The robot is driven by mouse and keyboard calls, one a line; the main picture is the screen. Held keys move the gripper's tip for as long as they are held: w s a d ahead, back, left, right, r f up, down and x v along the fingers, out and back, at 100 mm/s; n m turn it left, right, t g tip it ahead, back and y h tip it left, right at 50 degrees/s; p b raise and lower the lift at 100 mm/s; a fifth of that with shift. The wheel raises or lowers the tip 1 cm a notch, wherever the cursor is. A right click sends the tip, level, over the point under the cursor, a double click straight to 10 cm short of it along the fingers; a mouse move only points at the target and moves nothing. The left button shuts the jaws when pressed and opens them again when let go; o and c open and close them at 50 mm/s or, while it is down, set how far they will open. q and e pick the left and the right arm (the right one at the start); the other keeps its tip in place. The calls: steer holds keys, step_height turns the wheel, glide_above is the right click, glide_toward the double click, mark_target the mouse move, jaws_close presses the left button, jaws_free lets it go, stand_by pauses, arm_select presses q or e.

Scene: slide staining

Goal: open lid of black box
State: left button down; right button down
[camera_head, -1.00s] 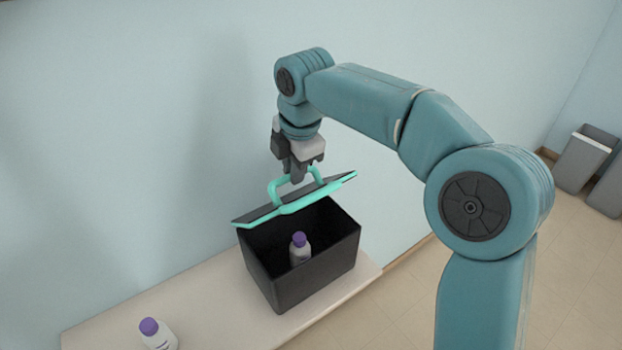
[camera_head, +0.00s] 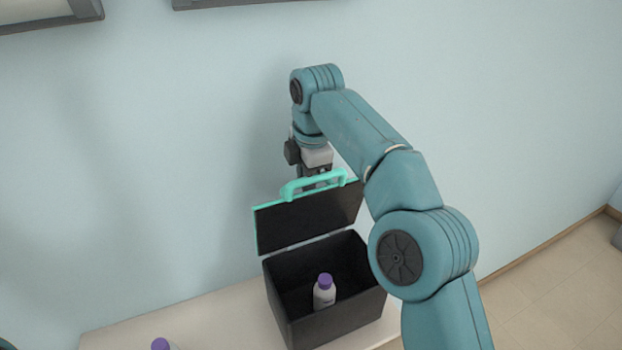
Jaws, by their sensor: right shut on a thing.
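The black box (camera_head: 338,328) stands on the bench with its top uncovered. Its lid (camera_head: 308,218), black with a teal edge, is raised and stands nearly upright at the back of the box. A teal handle (camera_head: 292,190) sits on the lid's upper edge. My right gripper (camera_head: 314,181) is at the handle, behind the lid, and is shut on it; the fingertips are partly hidden. A white bottle with a purple cap (camera_head: 324,293) stands inside the box. My left gripper is not in view.
The pale bench (camera_head: 215,312) has free room left of the box. Another purple-capped bottle (camera_head: 160,344) is cut off at the bottom edge. The blue wall (camera_head: 150,150) is close behind the box and my right arm. Grey-edged fixtures (camera_head: 88,10) show at the top.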

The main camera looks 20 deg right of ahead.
steer(key=shift+f, duration=0.4)
steer(key=c, duration=1.1)
jaws_free()
